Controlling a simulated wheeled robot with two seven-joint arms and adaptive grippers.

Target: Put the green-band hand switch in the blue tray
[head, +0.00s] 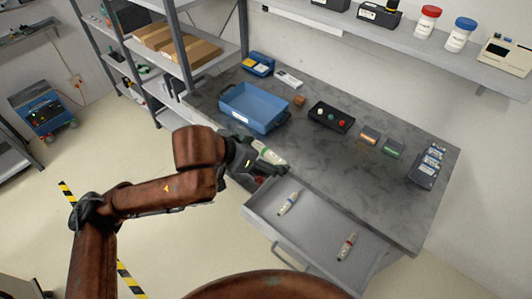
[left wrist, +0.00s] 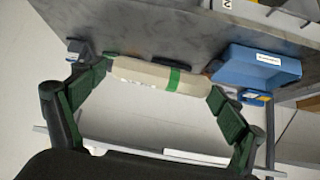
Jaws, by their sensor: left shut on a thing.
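My left gripper (head: 262,166) is shut on the green-band hand switch (head: 271,154), a pale cylinder, above the workbench's front edge near the open drawer. In the left wrist view the switch (left wrist: 145,73) lies lengthwise between the two fingers (left wrist: 157,86), its green band facing the camera. The blue tray (head: 250,122) sits on the bench just beyond and left of the gripper, apart from it, and looks empty. It also shows at the right in the left wrist view (left wrist: 255,68). My right gripper is not in view.
The open drawer (head: 318,226) holds a blue-marked switch (head: 288,203) and a red-marked switch (head: 346,246). On the bench stand a black button box (head: 331,117), small orange and green boxes, and a dark case (head: 424,173). A shelf rack (head: 172,50) stands left of the tray.

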